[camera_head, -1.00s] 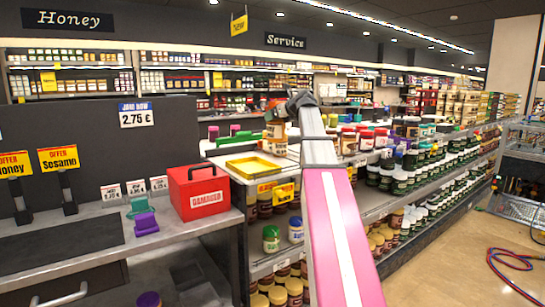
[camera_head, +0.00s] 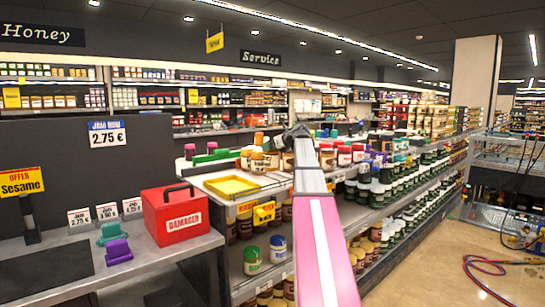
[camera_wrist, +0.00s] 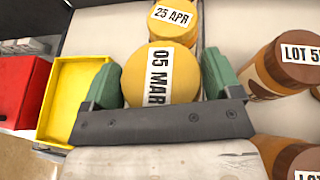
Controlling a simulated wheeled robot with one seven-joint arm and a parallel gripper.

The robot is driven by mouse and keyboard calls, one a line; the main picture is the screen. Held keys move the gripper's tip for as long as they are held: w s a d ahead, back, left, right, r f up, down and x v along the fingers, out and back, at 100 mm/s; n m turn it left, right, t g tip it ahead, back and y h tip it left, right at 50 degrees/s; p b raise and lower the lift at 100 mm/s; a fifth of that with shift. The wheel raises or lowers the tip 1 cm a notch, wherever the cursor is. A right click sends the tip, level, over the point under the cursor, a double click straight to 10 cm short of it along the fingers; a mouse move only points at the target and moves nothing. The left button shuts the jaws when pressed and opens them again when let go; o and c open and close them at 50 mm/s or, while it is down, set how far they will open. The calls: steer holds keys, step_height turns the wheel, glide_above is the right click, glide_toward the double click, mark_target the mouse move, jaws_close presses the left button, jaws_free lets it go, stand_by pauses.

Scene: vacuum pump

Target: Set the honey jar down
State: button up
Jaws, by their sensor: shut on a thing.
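The honey jar has a round orange-yellow lid marked "05 MAR" (camera_wrist: 160,73) and is seen from above in the wrist view. The green fingers of my gripper (camera_wrist: 165,88) are closed on its left and right sides. The jar's body and base are hidden under the lid, so I cannot tell whether it touches the pale counter top (camera_wrist: 235,30). In the head view, my gripper is by several jars on the counter, and I cannot pick out the held jar there.
A similar jar marked "25 APR" (camera_wrist: 172,22) stands just beyond the held one. Brown-lidded jars (camera_wrist: 290,62) stand to the right. A yellow tray (camera_wrist: 72,100) lies close on the left, with a red "DAMAGED" box (camera_head: 176,213) further left.

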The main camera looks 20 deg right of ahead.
mark_target(273, 154)
steer(key=shift+f, duration=2.05)
steer(key=shift+f, duration=0.1)
steer(key=o, duration=1.4)
steer(key=shift+d, duration=0.1)
steer(key=v, duration=1.2)
